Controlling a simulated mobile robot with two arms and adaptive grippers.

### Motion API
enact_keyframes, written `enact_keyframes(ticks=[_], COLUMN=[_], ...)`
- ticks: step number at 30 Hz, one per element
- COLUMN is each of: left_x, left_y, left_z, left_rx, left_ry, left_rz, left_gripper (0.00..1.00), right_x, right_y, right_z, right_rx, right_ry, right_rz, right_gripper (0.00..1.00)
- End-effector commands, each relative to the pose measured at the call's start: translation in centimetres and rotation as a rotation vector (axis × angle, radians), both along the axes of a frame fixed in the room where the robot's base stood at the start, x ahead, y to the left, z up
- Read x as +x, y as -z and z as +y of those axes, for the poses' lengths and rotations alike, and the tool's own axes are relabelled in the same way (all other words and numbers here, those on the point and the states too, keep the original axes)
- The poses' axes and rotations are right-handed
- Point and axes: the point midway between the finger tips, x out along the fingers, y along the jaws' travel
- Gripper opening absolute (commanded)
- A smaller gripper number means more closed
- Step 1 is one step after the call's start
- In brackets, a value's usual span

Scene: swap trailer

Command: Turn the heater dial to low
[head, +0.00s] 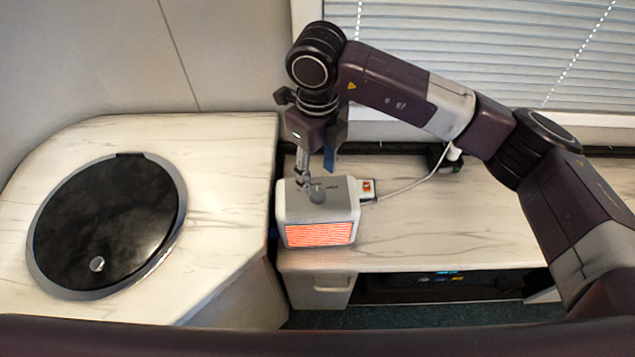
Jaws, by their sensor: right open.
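The heater (347,210) is a small grey-white box on the lower counter, with a glowing orange-red front grille. Its round grey dial (317,193) is on the top face. My right gripper (308,180) points down over the heater's top, with its fingertips at or right beside the dial. It is open; I cannot tell whether a finger touches the dial. The dial's setting marks are too small to read. My left gripper is not in view.
A round black lid (105,225) is set in the higher counter (225,150) at left, whose edge stands close beside the heater. A white cord (410,187) runs from a socket with a red switch (367,188) behind the heater. The lower counter (450,225) is clear to the right. Window blinds (480,45) are behind.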

Motion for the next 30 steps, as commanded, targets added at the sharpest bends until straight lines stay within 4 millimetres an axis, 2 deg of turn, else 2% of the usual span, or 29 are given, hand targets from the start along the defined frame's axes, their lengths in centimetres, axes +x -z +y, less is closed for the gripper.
enact_keyframes(ticks=[3, 10, 27, 30], left_x=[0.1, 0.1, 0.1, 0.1], left_y=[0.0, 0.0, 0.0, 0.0], left_z=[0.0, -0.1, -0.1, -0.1], left_rx=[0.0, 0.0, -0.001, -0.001], left_ry=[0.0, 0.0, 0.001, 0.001], left_rz=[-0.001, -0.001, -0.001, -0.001], left_gripper=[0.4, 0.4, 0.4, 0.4], right_x=[0.1, 0.0, 0.0, -0.5], right_y=[-2.5, -5.2, -5.6, -5.4], right_z=[0.0, 0.0, 0.0, 0.7], right_rx=[0.002, 0.0, 0.001, 0.025], right_ry=[-0.001, 0.0, -0.001, -0.009], right_rz=[-0.004, -0.001, 0.001, 0.013], right_gripper=[0.43, 0.43, 0.43, 0.43])
